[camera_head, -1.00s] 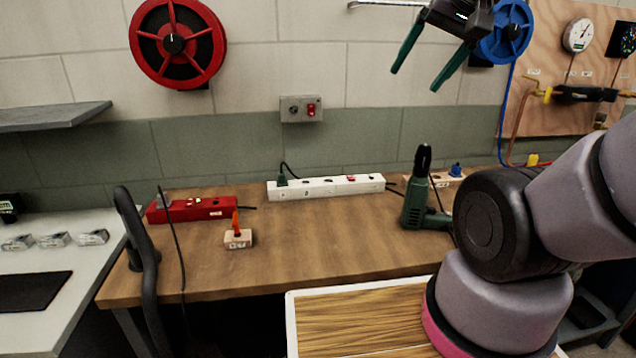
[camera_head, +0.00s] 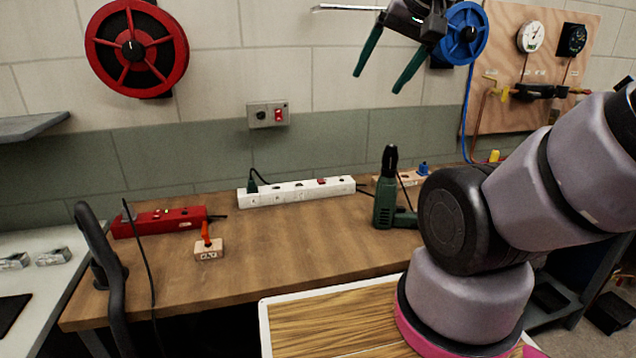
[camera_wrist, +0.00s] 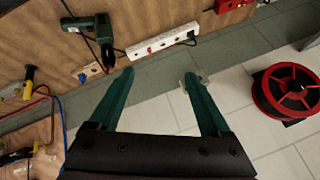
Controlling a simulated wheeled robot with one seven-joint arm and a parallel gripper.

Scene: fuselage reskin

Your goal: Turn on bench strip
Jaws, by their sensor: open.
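The white bench strip (camera_head: 298,190) lies along the back of the wooden bench, against the wall. It has a red switch (camera_head: 322,181) near its right end and a dark green plug at its left end. It also shows in the wrist view (camera_wrist: 160,42). My gripper (camera_head: 378,82) is open and empty, high in front of the wall, above and to the right of the strip and apart from it. In the wrist view its green fingers (camera_wrist: 158,78) are spread, with the strip beyond their tips. Whether the switch is on cannot be told.
A red power strip (camera_head: 160,221) and a small block with an orange lever (camera_head: 208,248) sit left on the bench. A green drill (camera_head: 388,200) stands right of the white strip. A wall box with a red switch (camera_head: 268,115) is above. The bench middle is clear.

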